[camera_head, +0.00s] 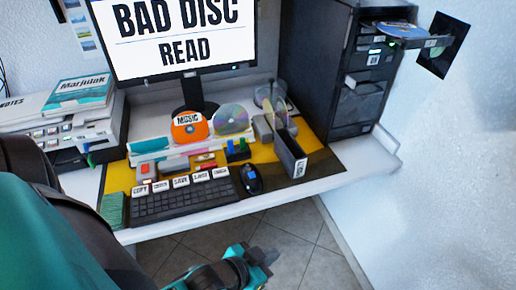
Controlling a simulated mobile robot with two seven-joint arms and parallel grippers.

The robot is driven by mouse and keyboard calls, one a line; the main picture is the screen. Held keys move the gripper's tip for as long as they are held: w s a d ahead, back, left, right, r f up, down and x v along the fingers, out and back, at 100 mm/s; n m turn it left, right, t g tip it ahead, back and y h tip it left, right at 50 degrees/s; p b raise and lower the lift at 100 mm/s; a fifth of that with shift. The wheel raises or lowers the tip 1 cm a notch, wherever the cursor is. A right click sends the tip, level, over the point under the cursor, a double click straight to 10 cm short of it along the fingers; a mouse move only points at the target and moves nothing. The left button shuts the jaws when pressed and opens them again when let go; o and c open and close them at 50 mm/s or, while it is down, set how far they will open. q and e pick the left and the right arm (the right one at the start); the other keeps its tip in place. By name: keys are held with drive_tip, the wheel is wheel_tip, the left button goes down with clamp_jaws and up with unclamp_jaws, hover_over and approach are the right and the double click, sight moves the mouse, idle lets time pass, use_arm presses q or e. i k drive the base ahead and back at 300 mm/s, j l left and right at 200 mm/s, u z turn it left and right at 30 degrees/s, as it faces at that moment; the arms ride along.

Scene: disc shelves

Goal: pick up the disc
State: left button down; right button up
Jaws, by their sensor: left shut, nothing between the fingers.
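Several discs are in view. A disc with a blue face (402,29) lies on the pulled-out tray at the top of the dark tower at right. An orange disc labelled MUSIC (189,130) and a silver disc (231,120) stand upright on the desk below the monitor. My left gripper (265,257) is teal with dark fingers, shut and empty. It is in front of the desk and below its front edge, over the floor, apart from every disc. My right gripper is not in view.
The white desk (345,177) holds a keyboard (185,195), a mouse (251,178) and an upright dark case (290,155). The monitor (185,75) reads BAD DISC READ. The dark tower (335,65) stands at back right by the wall. Tiled floor (305,240) is clear.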

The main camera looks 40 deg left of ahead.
sight(398, 29)
drive_tip(key=i+l+u, duration=0.1)
drive_tip(key=u, duration=1.2)
drive_tip(key=i+l, duration=0.45)
drive_tip(key=l, duration=0.15)
